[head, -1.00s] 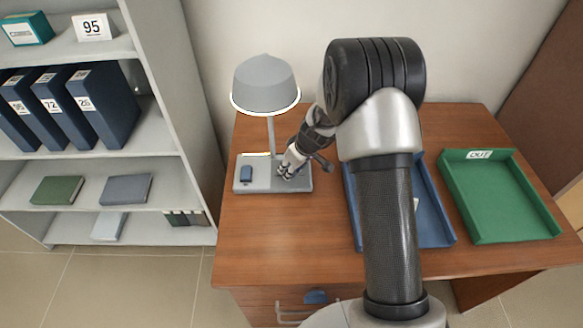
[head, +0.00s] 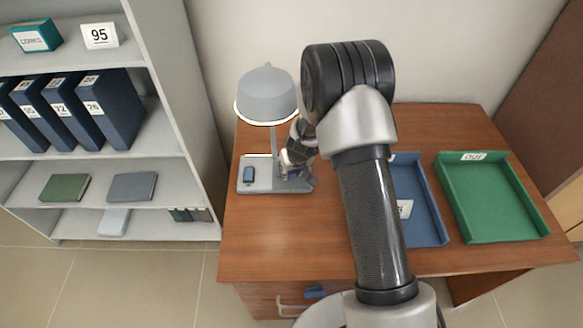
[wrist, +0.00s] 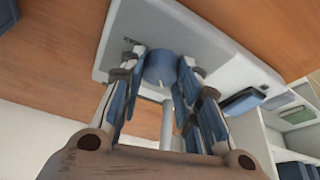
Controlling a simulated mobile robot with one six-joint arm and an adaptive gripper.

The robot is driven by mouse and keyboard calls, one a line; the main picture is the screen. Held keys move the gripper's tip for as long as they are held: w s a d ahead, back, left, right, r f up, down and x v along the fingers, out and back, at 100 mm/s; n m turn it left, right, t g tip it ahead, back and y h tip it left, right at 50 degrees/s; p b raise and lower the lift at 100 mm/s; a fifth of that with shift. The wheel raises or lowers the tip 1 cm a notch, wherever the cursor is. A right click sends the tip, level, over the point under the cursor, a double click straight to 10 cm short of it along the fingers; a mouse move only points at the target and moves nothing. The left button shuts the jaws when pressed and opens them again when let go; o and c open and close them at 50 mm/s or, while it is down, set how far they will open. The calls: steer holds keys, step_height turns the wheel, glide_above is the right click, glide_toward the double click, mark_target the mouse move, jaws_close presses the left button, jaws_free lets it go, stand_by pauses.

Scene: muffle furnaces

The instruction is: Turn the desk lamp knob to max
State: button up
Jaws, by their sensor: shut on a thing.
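The desk lamp has a grey shade (head: 267,96) with a lit rim and a thin post above a flat grey base (head: 262,187). My gripper (head: 290,172) reaches down to the right part of the base, and the knob is hidden there in the head view. In the wrist view, the round blue-grey knob (wrist: 160,69) stands on the pale lamp base (wrist: 205,38). My gripper (wrist: 161,68) has one finger on each side of the knob and is shut on it. A dark blue switch (head: 249,175) sits on the left part of the base.
A blue tray (head: 428,228) lies right of the lamp, partly behind my arm. A green tray (head: 490,200) marked OUT is farther right. A shelf unit with blue binders (head: 105,110) stands left of the desk. The desk's front left (head: 270,240) is clear.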

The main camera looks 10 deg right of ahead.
steer(key=o, duration=1.1)
steer(key=shift+c, duration=0.2)
steer(key=v, duration=1.2)
